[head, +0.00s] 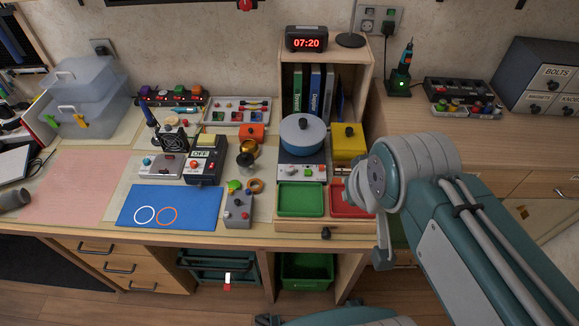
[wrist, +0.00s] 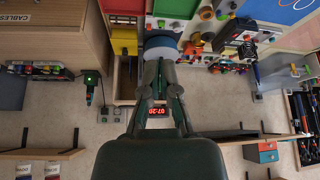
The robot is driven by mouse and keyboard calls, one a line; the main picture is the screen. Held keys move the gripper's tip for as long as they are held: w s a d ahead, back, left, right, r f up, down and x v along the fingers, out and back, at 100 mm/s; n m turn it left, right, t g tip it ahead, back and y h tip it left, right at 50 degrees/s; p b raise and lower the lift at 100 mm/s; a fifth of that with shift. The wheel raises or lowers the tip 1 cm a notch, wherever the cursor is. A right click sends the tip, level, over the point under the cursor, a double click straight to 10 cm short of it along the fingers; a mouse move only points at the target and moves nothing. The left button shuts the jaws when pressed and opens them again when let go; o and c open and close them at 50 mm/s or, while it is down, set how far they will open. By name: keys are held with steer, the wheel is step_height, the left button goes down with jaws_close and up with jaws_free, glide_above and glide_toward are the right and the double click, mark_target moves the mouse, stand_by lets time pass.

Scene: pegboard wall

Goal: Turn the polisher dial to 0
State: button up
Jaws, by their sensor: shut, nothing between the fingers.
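The likely polisher is a machine with a round blue drum (head: 302,135) and black top knob, standing in front of the shelf. Its pale front panel (head: 296,173) carries small knobs; a dial (head: 308,171) sits near the panel's middle, its setting too small to read. The drum also shows in the upside-down wrist view (wrist: 160,42), with the panel (wrist: 160,23) beyond it. My gripper (wrist: 161,66) is shut and empty, its fingertips overlapping the drum's edge in the picture; I cannot tell whether they touch.
A yellow box (head: 349,142) stands right of the drum. Green (head: 300,213) and red (head: 338,212) trays lie in front. A clock (head: 307,38) tops the shelf. A grey control box (head: 238,210) and blue mat (head: 190,220) are left. The right counter (head: 440,120) has free room.

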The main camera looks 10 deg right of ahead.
steer(key=o, duration=0.5)
steer(key=shift+w, duration=0.1)
steer(key=o, duration=0.4)
steer(key=shift+w+a+m, duration=0.1)
steer(key=shift+w+m, duration=0.2)
steer(key=shift+m, duration=0.1)
steer(key=m+g+y, duration=0.3)
steer(key=m+y, duration=0.1)
steer(key=m, duration=2)
glide_above(290, 167)
steer(key=s+d, duration=0.2)
steer(key=d, duration=0.2)
step_height(290, 167, down, 17)
steer(key=x, duration=1)
steer(key=shift+s+a+f, duration=0.2)
steer(key=shift+a+f, duration=0.05)
steer(key=shift+f, duration=0.05)
jaws_close()
